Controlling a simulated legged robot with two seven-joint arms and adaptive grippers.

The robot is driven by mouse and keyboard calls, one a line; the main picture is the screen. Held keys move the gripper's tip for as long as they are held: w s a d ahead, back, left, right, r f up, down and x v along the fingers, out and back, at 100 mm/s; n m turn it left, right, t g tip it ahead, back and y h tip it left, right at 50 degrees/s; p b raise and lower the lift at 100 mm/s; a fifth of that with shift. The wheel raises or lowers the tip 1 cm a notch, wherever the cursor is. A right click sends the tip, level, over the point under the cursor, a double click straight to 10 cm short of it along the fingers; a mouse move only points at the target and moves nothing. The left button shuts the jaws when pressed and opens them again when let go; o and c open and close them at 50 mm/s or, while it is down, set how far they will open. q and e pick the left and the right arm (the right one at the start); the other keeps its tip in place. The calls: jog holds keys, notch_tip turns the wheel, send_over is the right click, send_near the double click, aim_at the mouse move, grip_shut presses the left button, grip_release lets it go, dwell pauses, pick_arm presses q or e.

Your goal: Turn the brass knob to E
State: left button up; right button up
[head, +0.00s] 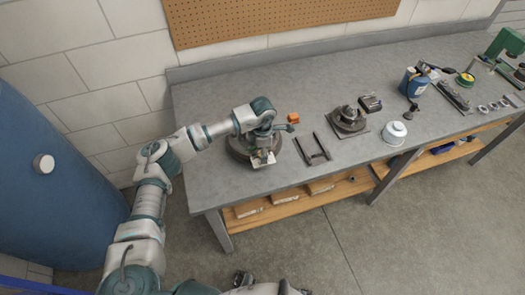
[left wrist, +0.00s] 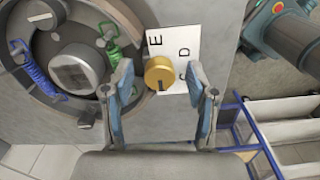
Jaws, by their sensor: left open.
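The brass knob (left wrist: 160,71) stands in front of a white plate (left wrist: 181,36) lettered E, D and C in the left wrist view. The E is above the knob, D and C to its right. A small dark mark shows on the knob's lower side, on the side away from E. My left gripper (left wrist: 164,84) is open, with one finger on each side of the knob and gaps visible. In the head view my left gripper (head: 263,153) is over the white plate (head: 262,161) at the bench's left part; the knob is hidden there.
A round dark fixture (head: 236,150) lies under my left arm. An orange block (head: 293,118), a dark frame (head: 312,148), a dark stepped part (head: 348,120) and a white round piece (head: 394,133) stand to its right. A blue drum (head: 50,190) is at left.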

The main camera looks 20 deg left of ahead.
pick_arm(q)
jog(key=shift+a, duration=0.2)
grip_shut()
